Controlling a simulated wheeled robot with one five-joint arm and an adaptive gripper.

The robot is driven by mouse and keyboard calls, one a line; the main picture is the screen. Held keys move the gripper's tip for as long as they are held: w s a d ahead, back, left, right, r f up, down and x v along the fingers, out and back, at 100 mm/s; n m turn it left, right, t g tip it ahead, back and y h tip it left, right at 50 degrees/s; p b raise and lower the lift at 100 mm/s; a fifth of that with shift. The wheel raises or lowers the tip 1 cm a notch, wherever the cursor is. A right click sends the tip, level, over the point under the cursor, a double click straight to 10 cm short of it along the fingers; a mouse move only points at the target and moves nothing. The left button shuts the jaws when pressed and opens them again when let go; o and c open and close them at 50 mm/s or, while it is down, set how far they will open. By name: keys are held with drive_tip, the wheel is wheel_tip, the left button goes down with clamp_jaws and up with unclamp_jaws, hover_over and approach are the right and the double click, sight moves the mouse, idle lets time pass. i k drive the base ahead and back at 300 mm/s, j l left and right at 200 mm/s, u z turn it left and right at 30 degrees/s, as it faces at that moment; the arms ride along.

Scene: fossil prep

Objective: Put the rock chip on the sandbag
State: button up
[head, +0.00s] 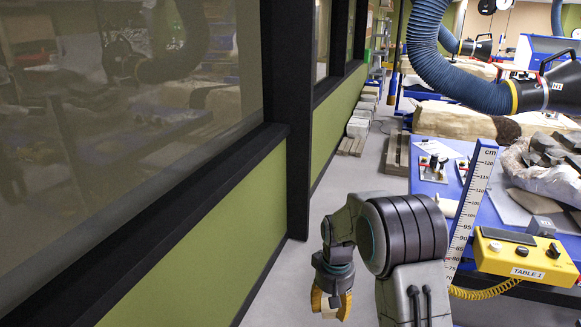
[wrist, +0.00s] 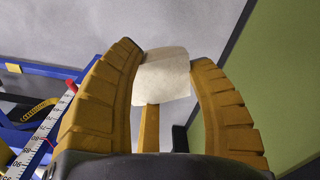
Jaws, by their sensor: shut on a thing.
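My gripper (head: 331,303) hangs low over the floor aisle at the left of the blue table. In the wrist view, my gripper (wrist: 167,75) is shut on a small pale cream block, which I take for the rock chip (wrist: 163,78). The chip sits between the two yellow fingertips. Its pale face also shows between the fingers in the head view. I cannot make out the sandbag for sure; a pale crumpled sheet or bag (head: 546,183) with dark rocks lies on the table at the right.
The blue table (head: 425,203) stands to the right, with a tall ruler (head: 473,205) and a yellow control box (head: 525,256) at its edge. A green wall with dark-framed glass (head: 225,262) runs along the left. A blue hose (head: 440,65) hangs above. Pallets and blocks stand farther back.

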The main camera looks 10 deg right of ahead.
sight(449, 201)
drive_tip(key=i+z, duration=0.15)
drive_tip(key=i, duration=0.7)
drive_tip(key=i+j+z, duration=0.15)
drive_tip(key=i, duration=0.65)
drive_tip(key=i+l+u, duration=0.15)
drive_tip(key=i, duration=0.35)
drive_tip(key=i+l+u, duration=0.15)
drive_tip(key=i+l, duration=0.25)
drive_tip(key=i+l+u, duration=0.15)
drive_tip(key=i+l, duration=0.25)
drive_tip(key=i, duration=0.2)
